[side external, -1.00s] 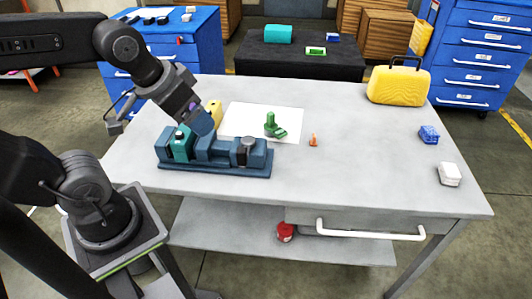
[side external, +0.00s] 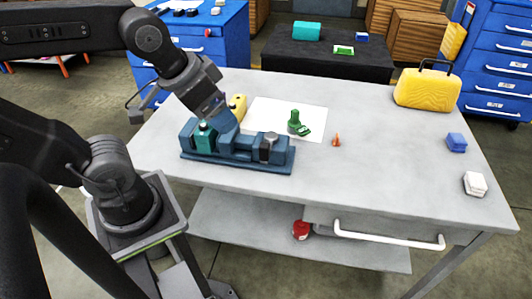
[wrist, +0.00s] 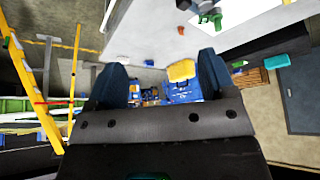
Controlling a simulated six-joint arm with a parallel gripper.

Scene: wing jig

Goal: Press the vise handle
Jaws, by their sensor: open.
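The blue vise (side external: 235,160) stands on the left part of the table, with a teal block (side external: 204,137) at its left end. A dark part with a grey round top (side external: 268,148) is at its right end; I cannot tell for sure whether this is the handle. My gripper (side external: 228,122) points down at the middle of the vise, left of that part. I cannot tell whether it touches the vise. In the wrist view, the two dark blue fingers of my gripper (wrist: 160,70) are apart with nothing held between them. The vise is not clearly visible there.
A yellow object (side external: 238,106) stands behind the vise. A green part (side external: 294,121) is on white paper (side external: 262,112), with an orange cone (side external: 336,140) to its right. A yellow case (side external: 428,88), blue block (side external: 456,143) and white block (side external: 475,184) lie farther right. The front middle is clear.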

